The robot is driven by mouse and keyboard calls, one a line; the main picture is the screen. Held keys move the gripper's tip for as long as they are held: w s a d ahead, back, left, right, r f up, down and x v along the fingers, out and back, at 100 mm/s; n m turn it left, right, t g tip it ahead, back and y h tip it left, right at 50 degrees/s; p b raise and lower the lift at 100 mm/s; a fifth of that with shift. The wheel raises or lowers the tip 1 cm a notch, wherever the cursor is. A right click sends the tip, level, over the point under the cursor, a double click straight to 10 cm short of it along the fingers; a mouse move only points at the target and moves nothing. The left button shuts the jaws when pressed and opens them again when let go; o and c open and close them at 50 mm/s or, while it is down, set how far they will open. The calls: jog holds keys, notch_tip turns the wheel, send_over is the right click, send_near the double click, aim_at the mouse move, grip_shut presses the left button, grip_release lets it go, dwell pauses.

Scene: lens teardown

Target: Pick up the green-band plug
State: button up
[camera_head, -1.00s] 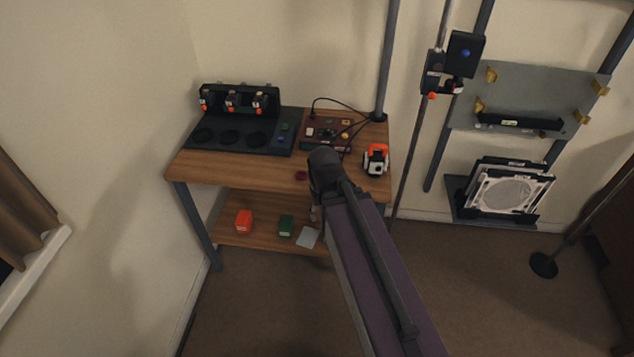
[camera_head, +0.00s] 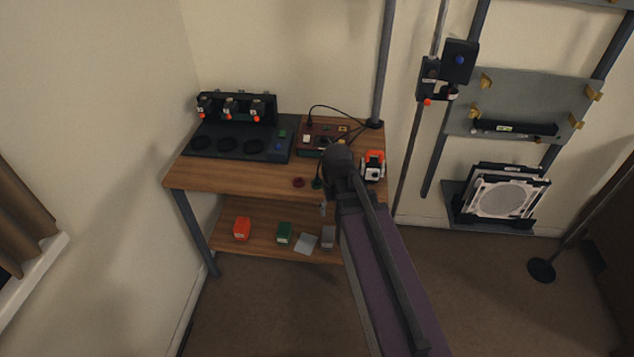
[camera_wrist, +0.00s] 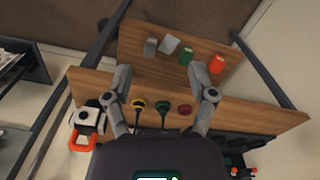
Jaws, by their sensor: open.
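The green-band plug (camera_wrist: 162,105) is a small dark round piece with a green ring. It sits near the table's front edge in the wrist view, between a yellow-ringed plug (camera_wrist: 138,105) and a red-ringed plug (camera_wrist: 185,109). In the head view a dark green piece (camera_head: 317,183) shows beside the red one (camera_head: 298,182), partly hidden by my arm. My gripper (camera_wrist: 162,76) is open and empty. Its two fingers spread to either side of the plug row in the wrist view, touching none that I can see. The head view mostly hides the fingers.
The wooden table (camera_head: 215,176) holds a black station (camera_head: 180,150), a wired box (camera_head: 312,143) and an orange-white device (camera_head: 373,165). The lower shelf (camera_head: 263,243) holds an orange box (camera_head: 242,229), a green box (camera_head: 284,232), a grey box (camera_head: 328,236) and a pale plate (camera_head: 306,243).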

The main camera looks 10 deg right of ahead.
jog(key=w+r+p, duration=0.2)
jog(key=w, duration=2.3)
jog(key=shift+d+n, duration=0.3)
jog(key=shift+f, duration=0.1)
jog(key=b, duration=0.9)
send_over(318, 179)
jog(key=f, duration=0.8)
jog(key=shift+w+d+f, duration=0.1)
jog(key=shift+w+f, duration=0.1)
jog(key=shift+w, duration=0.05)
jog(key=shift+s+f+b, duration=0.2)
jog(key=shift+f+b, duration=2.3)
jog(key=shift+f, duration=0.1)
grip_shut()
